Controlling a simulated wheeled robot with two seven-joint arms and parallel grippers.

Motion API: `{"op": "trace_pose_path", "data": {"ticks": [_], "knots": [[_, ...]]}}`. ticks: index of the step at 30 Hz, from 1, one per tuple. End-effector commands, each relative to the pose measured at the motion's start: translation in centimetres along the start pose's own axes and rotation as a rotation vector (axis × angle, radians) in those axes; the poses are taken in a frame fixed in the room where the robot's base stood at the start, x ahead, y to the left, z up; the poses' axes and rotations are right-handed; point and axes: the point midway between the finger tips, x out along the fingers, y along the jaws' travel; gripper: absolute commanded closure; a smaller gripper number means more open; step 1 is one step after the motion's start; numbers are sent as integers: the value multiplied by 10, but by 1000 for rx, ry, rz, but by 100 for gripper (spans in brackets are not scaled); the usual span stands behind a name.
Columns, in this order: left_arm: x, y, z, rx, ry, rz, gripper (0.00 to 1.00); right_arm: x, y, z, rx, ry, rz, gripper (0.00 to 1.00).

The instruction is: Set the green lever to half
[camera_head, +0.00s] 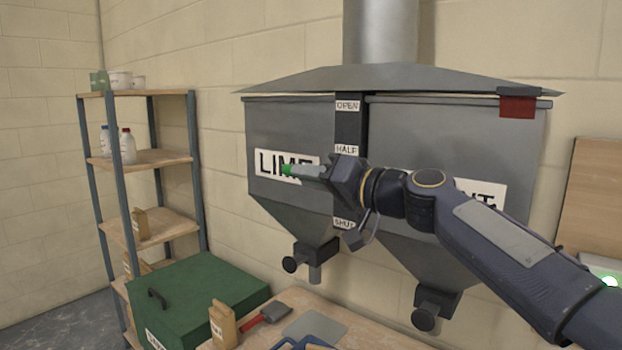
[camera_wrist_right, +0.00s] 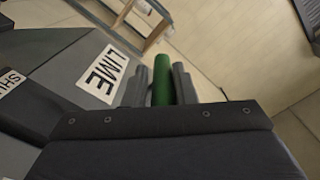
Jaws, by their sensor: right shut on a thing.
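The green lever's grip (camera_head: 287,170) shows as a short green end at the tip of my right gripper (camera_head: 308,172), in front of the LIME label in the head view. In the right wrist view the green lever (camera_wrist_right: 165,80) lies between the two fingers of my right gripper (camera_wrist_right: 162,72), which is shut on it. In the head view it appears a little below the HALF label (camera_head: 346,149), between the OPEN label (camera_head: 347,105) and the SHUT label (camera_head: 344,223). The lever's pivot is hidden behind my gripper. My left gripper is not in view.
The grey hopper (camera_head: 290,125) hangs on the wall, with two outlets below. A green chest (camera_head: 200,290) and a workbench (camera_head: 385,335) with a red-handled tool (camera_head: 265,313) and a tan bag (camera_head: 222,325) stand below. A shelf unit (camera_head: 150,160) is at left.

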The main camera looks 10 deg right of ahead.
Motion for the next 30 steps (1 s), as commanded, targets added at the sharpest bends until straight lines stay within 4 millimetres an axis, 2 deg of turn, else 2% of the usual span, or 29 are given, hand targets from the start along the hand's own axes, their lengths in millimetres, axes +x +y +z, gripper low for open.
{"op": "trace_pose_path", "data": {"ticks": [2, 3, 7, 17, 30], "knots": [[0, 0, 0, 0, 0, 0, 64, -2, -1, -5, -5, 12, 0, 100], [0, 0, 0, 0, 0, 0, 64, -2, -1, -5, -5, 12, 1, 74], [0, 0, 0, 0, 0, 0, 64, -1, -1, -4, -4, 10, 1, 58], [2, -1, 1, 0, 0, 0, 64, -4, 1, -2, -3, 6, 2, 58], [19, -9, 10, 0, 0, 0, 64, -70, 1, -1, -3, 9, 1, 58]]}}
